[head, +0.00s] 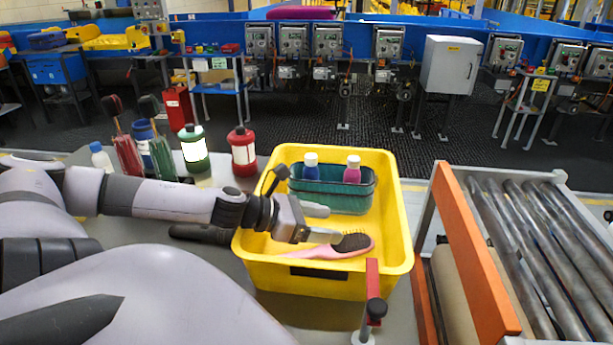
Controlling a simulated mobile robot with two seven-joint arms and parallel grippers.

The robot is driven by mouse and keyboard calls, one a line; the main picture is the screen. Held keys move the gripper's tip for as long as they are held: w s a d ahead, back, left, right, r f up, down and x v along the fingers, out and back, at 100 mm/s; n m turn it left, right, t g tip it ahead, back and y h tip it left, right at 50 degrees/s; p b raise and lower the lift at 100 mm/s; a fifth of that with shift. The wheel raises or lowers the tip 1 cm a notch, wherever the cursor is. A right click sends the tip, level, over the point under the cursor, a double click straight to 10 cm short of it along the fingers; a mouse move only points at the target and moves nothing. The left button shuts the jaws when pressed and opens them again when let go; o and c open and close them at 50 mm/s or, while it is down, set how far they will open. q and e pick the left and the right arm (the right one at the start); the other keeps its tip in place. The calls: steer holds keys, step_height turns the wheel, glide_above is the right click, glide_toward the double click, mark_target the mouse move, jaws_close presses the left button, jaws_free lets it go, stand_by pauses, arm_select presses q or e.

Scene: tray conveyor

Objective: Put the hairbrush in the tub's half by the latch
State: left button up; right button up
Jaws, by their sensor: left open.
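The pink hairbrush (330,249) with dark bristles lies inside the yellow tub (400,215), in its near part. Its bristled head points right. My left gripper (325,223) is open over the tub, its lower finger close to the brush; I cannot tell if they touch. A red upright piece (372,280) with a black knob stands at the tub's near right wall and looks like the latch. A teal basket (345,200) fills the tub's far part. My right gripper is not in view.
The basket holds a blue bottle (311,170) and a pink bottle (353,172). Several bottles, including a red one (243,152) and a green one (193,148), stand left of the tub. An orange rail (470,250) and roller conveyor (545,240) lie to the right.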

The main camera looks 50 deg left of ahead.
arm_select(q)
steer(key=shift+p+v, duration=0.4)
steer(key=shift+v, duration=1.15)
steer(key=shift+s+a, duration=0.1)
steer(key=shift+s, duration=0.05)
